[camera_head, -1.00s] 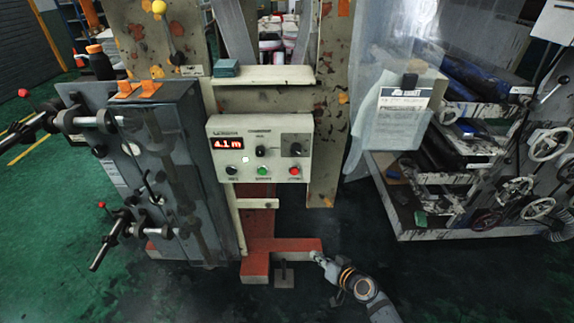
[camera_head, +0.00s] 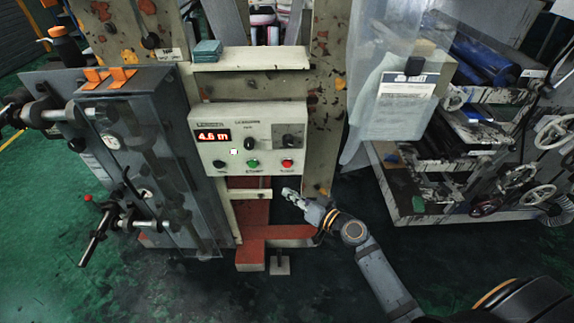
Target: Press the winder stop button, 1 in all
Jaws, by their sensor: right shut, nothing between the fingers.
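The winder control panel (camera_head: 212,117) is a pale box on the machine's front, with a red digital display (camera_head: 215,136) that seems to read 4.6 m. Along its lower edge are a black knob (camera_head: 219,164), a green button (camera_head: 253,163) and a red button (camera_head: 287,163), whose labels are too small to read. A small white lit spot (camera_head: 234,152) shows under the display. My right gripper (camera_head: 287,191) is shut and empty, below the red button and apart from the panel. My left gripper is out of view.
A teal box (camera_head: 207,50) sits on the shelf (camera_head: 250,60) above the panel. A grey cabinet (camera_head: 115,150) with protruding rods stands at left. A clear plastic curtain with a hanging paper (camera_head: 407,103) is at right, near a rack with handwheels (camera_head: 556,134).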

